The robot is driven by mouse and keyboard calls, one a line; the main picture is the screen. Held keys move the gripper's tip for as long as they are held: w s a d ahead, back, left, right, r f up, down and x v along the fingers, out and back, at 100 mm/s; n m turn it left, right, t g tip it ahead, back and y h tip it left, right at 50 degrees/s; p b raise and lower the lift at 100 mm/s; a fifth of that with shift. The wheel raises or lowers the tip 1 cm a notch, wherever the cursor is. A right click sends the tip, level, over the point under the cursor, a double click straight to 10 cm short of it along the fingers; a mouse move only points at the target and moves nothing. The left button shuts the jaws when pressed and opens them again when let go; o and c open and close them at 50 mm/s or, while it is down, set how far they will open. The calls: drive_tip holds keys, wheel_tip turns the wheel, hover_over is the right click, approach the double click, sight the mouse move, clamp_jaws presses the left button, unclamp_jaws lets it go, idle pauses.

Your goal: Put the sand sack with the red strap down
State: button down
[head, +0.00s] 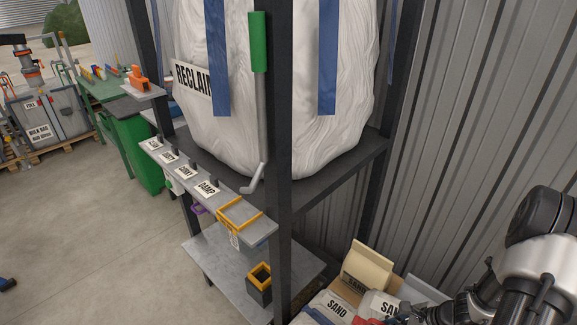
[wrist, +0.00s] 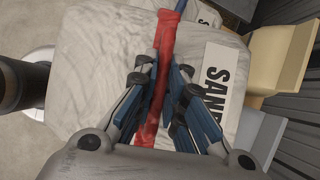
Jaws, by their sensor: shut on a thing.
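The white sand sack (wrist: 95,75) with the red strap (wrist: 166,45) fills much of the wrist view, its SAND label (wrist: 222,85) to the right of the strap. My gripper (wrist: 160,78) has its blue fingers shut on the red strap, one on each side of it. In the head view, a sack with a partly hidden label (head: 388,305) shows at the bottom right beside my arm, with a bit of red near it. My fingertips are not clear there. I cannot tell whether the held sack hangs or rests on something.
Another SAND sack (head: 337,307) lies to the left, with blue near it. A tan paper bag (head: 366,268) stands behind. A dark rack post (head: 279,150) and shelf with a large white bulk bag (head: 335,100) rise left of my arm; a corrugated wall (head: 490,100) is to the right.

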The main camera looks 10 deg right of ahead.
drive_tip(key=w+a+r+n+g, duration=0.1)
drive_tip(key=a, duration=0.1)
drive_tip(key=w+a+r+n+g, duration=0.1)
drive_tip(key=w+a+n, duration=0.1)
drive_tip(key=w+a+r+n+y, duration=0.1)
drive_tip(key=w+a+n, duration=0.1)
drive_tip(key=shift+a+r+g, duration=0.1)
drive_tip(key=shift+r+g, duration=0.25)
drive_tip(key=shift+g, duration=0.05)
drive_tip(key=w+a+r+n+g+h+b, duration=0.1)
drive_tip(key=a+r+n+g+h+b, duration=0.1)
drive_tip(key=a+r+n+g+h, duration=0.4)
drive_tip(key=a+r+n+g, duration=0.1)
drive_tip(key=a+r+n, duration=0.4)
drive_tip(key=n, duration=0.9)
drive_tip(key=shift+w+a+r+g, duration=0.35)
drive_tip(key=shift+a+r+g, duration=0.05)
drive_tip(key=shift+r, duration=0.4)
drive_tip(key=shift+d, duration=0.1)
